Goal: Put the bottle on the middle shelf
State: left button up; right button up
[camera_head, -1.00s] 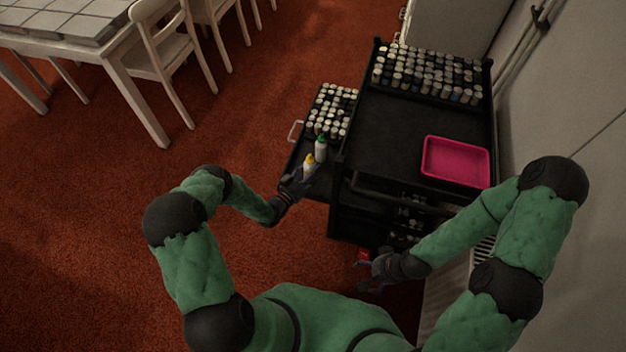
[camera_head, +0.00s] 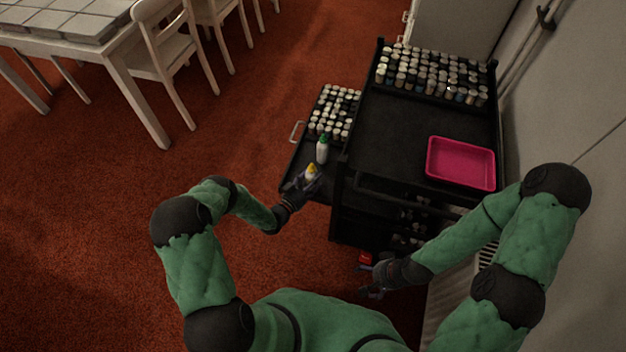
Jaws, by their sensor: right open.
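A white bottle with a yellow cap (camera_head: 311,171) stands on the pulled-out side tray (camera_head: 291,169) of the black cart. A second white bottle with a green cap (camera_head: 322,150) stands just behind it on the same tray. My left gripper (camera_head: 309,184) is at the yellow-capped bottle, with its fingers around the lower part; whether they are closed on it is too small to tell. My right gripper (camera_head: 368,280) is open and empty, low in front of the cart, beside a small red object (camera_head: 365,259). The cart's middle shelf (camera_head: 400,213) is mostly hidden under the top.
The black cart top (camera_head: 395,135) carries many small jars (camera_head: 432,72) at the back and a pink tray (camera_head: 460,163) at the right. More jars (camera_head: 334,112) fill the back of the side tray. A wall is on the right; a table and chairs (camera_head: 165,55) stand far left.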

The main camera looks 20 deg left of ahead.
pick_arm(q)
jog(key=shift+r, duration=0.15)
jog(key=p+v, duration=0.3)
jog(key=v, duration=0.9)
jog(key=s+d+f+n+g+y, duration=0.25)
jog(key=d+n+g, duration=0.25)
jog(key=d+g, duration=0.25)
jog(key=s+d+r+n+g, duration=0.1)
jog(key=s+d+r+g, duration=0.1)
jog(key=s, duration=0.6)
jog(key=s+d+r+n+g, duration=0.1)
jog(key=s+d+r+g, duration=0.2)
jog(key=s, duration=0.6)
notch_tip(320, 180, up, 2)
jog(key=g+y, duration=0.1)
jog(key=g, duration=0.2)
jog(key=shift+w+a+r+g, duration=0.1)
jog(key=shift+g, duration=0.15)
